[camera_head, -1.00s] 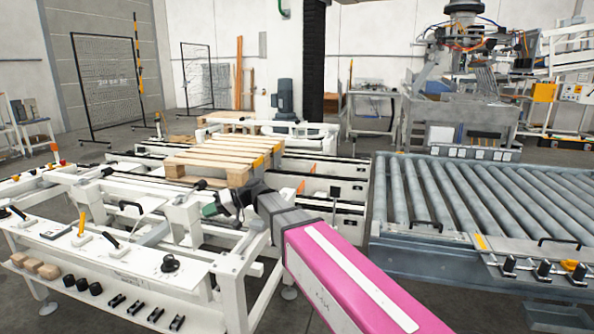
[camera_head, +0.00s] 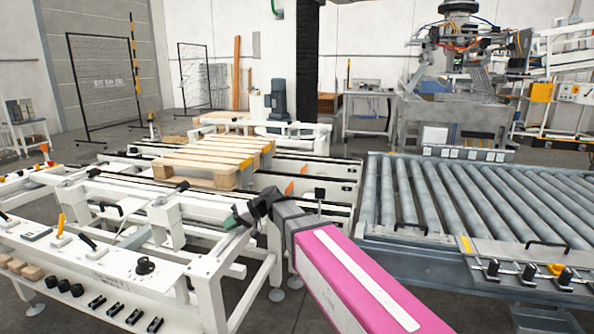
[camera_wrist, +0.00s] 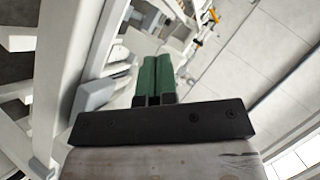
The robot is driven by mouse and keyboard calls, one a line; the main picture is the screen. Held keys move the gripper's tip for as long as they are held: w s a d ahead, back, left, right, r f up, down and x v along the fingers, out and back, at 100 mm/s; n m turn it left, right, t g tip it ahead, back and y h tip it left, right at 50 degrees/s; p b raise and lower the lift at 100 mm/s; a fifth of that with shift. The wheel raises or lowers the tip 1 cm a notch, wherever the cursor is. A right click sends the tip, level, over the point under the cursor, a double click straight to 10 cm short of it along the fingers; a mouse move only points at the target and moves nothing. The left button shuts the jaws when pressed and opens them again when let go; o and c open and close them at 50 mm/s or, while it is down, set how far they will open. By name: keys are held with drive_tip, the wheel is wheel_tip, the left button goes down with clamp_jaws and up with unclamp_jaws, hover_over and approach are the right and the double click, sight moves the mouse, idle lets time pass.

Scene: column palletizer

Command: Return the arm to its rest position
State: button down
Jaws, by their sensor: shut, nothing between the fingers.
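My gripper (camera_head: 232,219) is at the end of my pink and grey arm, out over the right end of the white work frame in the head view. In the wrist view its two green fingers (camera_wrist: 154,76) lie side by side, shut, with nothing between them. White frame bars show around the fingers in the wrist view. I cannot tell how far the fingers are from the frame.
The white work frame (camera_head: 205,295) carries levers, knobs and small wooden blocks. A wooden pallet (camera_head: 208,161) lies on the conveyor behind my gripper. A grey roller conveyor (camera_head: 470,200) stands to the right. Wire mesh panels (camera_head: 104,85) stand at the back left.

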drive_tip(key=s+d+f+m+h, duration=0.2)
drive_tip(key=d+f, duration=0.5)
drive_tip(key=d, duration=0.7)
drive_tip(key=s+d+f+m+t+h, duration=0.1)
drive_tip(key=s+d+f+m+h, duration=0.2)
drive_tip(key=d, duration=1.1)
drive_tip(key=s+d+f+m+h, duration=0.2)
drive_tip(key=d+f+h, duration=0.4)
drive_tip(key=d+f, duration=0.6)
drive_tip(key=shift+s+d+m+h, duration=0.3)
drive_tip(key=shift+s+d+h, duration=0.1)
drive_tip(key=shift+s+d, duration=0.55)
drive_tip(key=shift+w, duration=0.1)
